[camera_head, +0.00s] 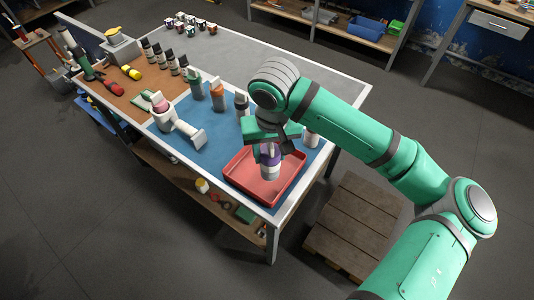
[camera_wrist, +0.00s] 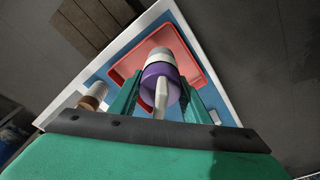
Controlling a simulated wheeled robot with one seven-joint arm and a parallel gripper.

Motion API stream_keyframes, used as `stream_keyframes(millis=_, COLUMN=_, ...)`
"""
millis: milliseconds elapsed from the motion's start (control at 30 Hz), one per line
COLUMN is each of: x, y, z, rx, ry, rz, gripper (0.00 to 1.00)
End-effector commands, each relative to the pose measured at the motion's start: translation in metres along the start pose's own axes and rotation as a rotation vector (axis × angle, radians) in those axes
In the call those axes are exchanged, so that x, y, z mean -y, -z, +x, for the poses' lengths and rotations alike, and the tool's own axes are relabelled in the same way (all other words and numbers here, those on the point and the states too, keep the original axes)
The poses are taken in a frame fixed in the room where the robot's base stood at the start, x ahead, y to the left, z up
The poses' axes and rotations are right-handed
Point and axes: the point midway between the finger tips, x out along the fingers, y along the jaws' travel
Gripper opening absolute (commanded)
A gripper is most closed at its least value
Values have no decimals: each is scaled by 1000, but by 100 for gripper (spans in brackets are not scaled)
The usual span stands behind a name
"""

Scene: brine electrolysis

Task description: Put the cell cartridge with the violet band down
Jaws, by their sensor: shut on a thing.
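The cell cartridge with the violet band (camera_head: 270,160) is white with a wide violet band and hangs upright in my gripper (camera_head: 270,147). In the wrist view the cartridge (camera_wrist: 159,84) sits between the two green fingers of my gripper (camera_wrist: 157,98), its pale handle toward the camera. My gripper is shut on it. The cartridge is over the red tray (camera_head: 240,176) on the blue mat; the tray (camera_wrist: 190,55) looks empty around it. I cannot tell whether its bottom touches the tray floor.
Other cartridges stand on the blue mat (camera_head: 215,138), one orange-banded (camera_head: 217,97), one dark-banded (camera_head: 241,104). A white device (camera_head: 178,122) is left of the tray. The grey tabletop (camera_head: 270,55) behind has free room.

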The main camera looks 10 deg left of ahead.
Motion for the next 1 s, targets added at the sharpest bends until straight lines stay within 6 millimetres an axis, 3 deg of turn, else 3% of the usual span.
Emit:
stream_keyframes(millis=133, x=1, y=30, z=18, rx=1, ry=-2, rz=1, gripper=16)
stream_keyframes(millis=400, x=0, y=57, z=61, rx=0, ry=-2, rz=0, gripper=16)
stream_keyframes(millis=667, x=-1, y=65, z=75, rx=-1, ry=-1, rz=2, gripper=16)
stream_keyframes(millis=1000, x=-1, y=66, z=112, rx=-2, ry=-1, rz=2, gripper=16)
